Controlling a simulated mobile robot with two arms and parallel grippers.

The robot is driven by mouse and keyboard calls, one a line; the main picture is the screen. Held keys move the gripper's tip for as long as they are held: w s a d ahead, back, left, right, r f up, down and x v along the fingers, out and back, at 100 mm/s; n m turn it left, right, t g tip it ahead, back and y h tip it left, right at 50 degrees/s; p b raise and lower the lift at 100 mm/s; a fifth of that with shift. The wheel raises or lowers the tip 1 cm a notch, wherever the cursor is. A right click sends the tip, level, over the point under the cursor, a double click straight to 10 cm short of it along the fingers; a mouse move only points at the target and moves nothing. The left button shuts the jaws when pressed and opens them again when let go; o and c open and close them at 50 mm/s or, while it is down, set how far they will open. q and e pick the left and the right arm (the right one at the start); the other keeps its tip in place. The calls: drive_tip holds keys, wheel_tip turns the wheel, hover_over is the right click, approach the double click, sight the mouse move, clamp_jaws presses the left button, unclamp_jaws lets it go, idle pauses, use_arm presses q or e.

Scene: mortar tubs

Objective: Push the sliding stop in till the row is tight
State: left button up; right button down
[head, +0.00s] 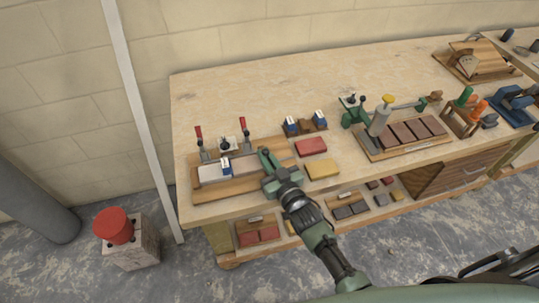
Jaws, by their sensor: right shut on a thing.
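The wooden fixture board (275,150) lies at the left end of the bench, with a long pale grey piece (208,171) along it. A blue and white block (226,167) stands on or against this piece. My right gripper (268,163) is at the right part of the board, to the right of the block and apart from it. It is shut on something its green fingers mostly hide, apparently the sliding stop. Whether the row has gaps is too small to tell. My left gripper is not in view.
Two red-handled clamps (243,132) stand at the board's back edge. A red block (311,146) and a yellow block (322,169) lie close to the right. A tray of reddish-brown blocks (420,129) stands further right. The bench's back left is clear.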

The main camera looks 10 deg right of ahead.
drive_tip(key=c, duration=1.4)
unclamp_jaws()
drive_tip(key=shift+w+a+r, duration=0.1)
drive_tip(key=shift+r, duration=0.45)
drive_tip(key=shift+f, duration=0.15)
drive_tip(key=shift+s+f, duration=0.15)
drive_tip(key=shift+s, duration=0.15)
drive_tip(key=b+v, duration=0.1)
drive_tip(key=v, duration=0.6)
drive_tip(key=shift+s, duration=0.15)
